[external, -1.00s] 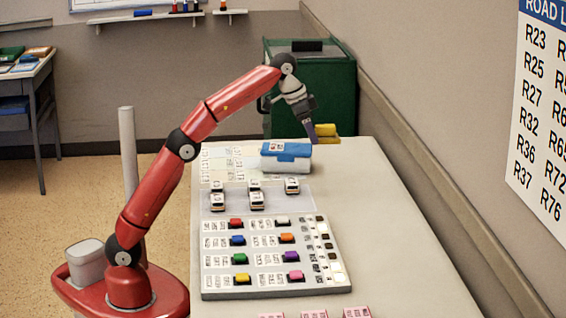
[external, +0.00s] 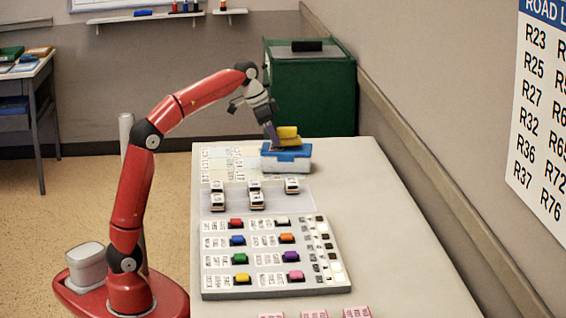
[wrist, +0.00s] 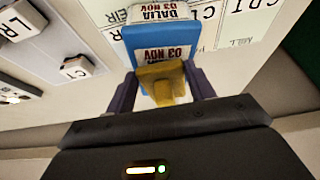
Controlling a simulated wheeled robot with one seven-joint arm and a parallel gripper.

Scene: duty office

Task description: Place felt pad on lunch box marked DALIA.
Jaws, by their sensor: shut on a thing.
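The felt pad (external: 287,133) is a yellow block with a raised grip. It also shows in the wrist view (wrist: 162,75). My gripper (external: 272,138) is shut on it, with dark purple fingers on both sides in the wrist view (wrist: 162,93). The lunch box (external: 287,165) has a blue lid and a pale body and stands at the far end of the table. In the wrist view its labels read DALIA, 03 NOV (wrist: 160,38). The pad is over the lid; I cannot tell whether it touches. The pad hides part of the lid.
Several white-topped blocks (external: 254,193) sit on a pale tray in front of the lunch box. A grey board with coloured buttons (external: 270,265) lies nearer. Lettered sheets (external: 225,160) lie left of the box. A green bin (external: 330,100) stands behind. The table's right side is clear.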

